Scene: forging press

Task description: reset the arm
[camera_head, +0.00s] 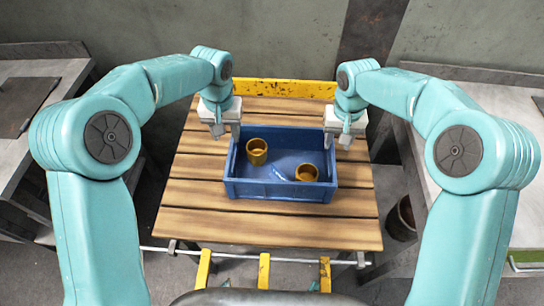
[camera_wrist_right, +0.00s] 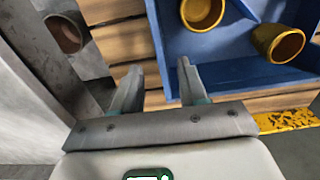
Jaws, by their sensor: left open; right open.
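My left arm comes in from the left in the head view, and its open gripper (camera_head: 226,130) hangs near the upper left corner of a blue crate (camera_head: 278,189). My right gripper (camera_head: 337,141) hangs at the crate's right side, open and empty.
The crate rests on a slatted wooden table (camera_head: 270,228) with a yellow back rail (camera_head: 285,88). Grey benches flank it at left (camera_head: 40,110) and right (camera_head: 500,105). A brown bucket (camera_head: 402,218) stands on the floor to the right. The table's front slats are clear.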

